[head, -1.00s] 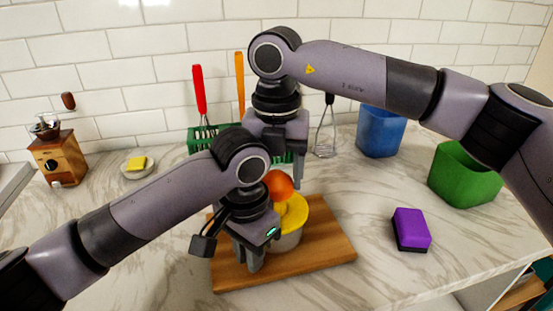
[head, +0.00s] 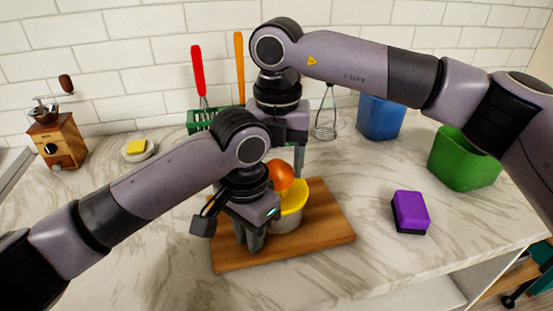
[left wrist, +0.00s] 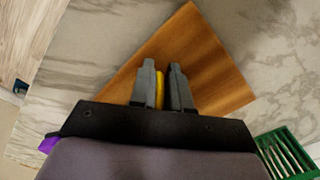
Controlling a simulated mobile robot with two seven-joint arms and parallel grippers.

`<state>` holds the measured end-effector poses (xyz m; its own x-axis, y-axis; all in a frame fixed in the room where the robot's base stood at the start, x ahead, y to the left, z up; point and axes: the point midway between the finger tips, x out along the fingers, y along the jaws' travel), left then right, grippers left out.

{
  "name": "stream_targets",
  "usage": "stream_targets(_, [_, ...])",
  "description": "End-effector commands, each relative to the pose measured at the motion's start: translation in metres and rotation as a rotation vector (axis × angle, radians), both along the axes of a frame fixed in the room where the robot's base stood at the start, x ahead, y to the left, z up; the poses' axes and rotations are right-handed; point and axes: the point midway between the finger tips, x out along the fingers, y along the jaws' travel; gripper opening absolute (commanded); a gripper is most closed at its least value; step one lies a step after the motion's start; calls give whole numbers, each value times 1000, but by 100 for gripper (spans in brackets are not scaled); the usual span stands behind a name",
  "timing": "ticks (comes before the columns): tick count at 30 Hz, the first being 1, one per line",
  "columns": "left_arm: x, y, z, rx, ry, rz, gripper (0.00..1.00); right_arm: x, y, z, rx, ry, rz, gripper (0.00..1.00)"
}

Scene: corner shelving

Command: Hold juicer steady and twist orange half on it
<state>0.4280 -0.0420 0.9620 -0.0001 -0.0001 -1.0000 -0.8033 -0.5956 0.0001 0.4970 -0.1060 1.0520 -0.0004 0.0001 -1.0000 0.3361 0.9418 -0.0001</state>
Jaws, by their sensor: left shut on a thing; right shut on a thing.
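The juicer has a yellow top (head: 294,197) and a pale grey bowl (head: 288,220), and stands upright on a wooden board (head: 325,234). My left gripper (head: 250,242) is shut on the juicer's left side. In the left wrist view my left gripper (left wrist: 163,90) shows a thin yellow strip of the juicer (left wrist: 159,89) between its fingers. The orange half (head: 281,177) sits over the middle of the yellow top, its rounded side up. My right gripper (head: 287,163) is above, shut on the orange half. The left arm partly hides the orange and the fingers. The contact under the orange is hidden.
A purple sponge (head: 410,212) lies right of the board. A green bin (head: 463,160) and a blue bin (head: 380,118) stand at the right. A green rack (head: 201,119) with utensils is behind my arms. A wooden grinder (head: 60,143) and a small dish (head: 138,155) are at the left.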

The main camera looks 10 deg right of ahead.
Motion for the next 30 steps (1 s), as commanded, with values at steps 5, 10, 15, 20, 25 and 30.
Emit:
stream_targets(5, [0,0,0,0,1,-1,0,0,0,0,0,0,0,34])
stream_targets(10, [0,0,0,0,1,-1,0,0,0,0,0,0,0,34])
stream_targets(15, [0,0,0,-1,1,-1,0,0,0,-1,0,0,0,34])
stream_targets(20, [0,0,0,1,1,-1,0,0,0,-3,0,0,0,34])
stream_targets(25, [0,0,0,-1,1,-1,0,0,0,-6,-1,0,0,34])
stream_targets(30, [0,0,0,-1,1,-1,0,0,0,-8,0,0,0,34])
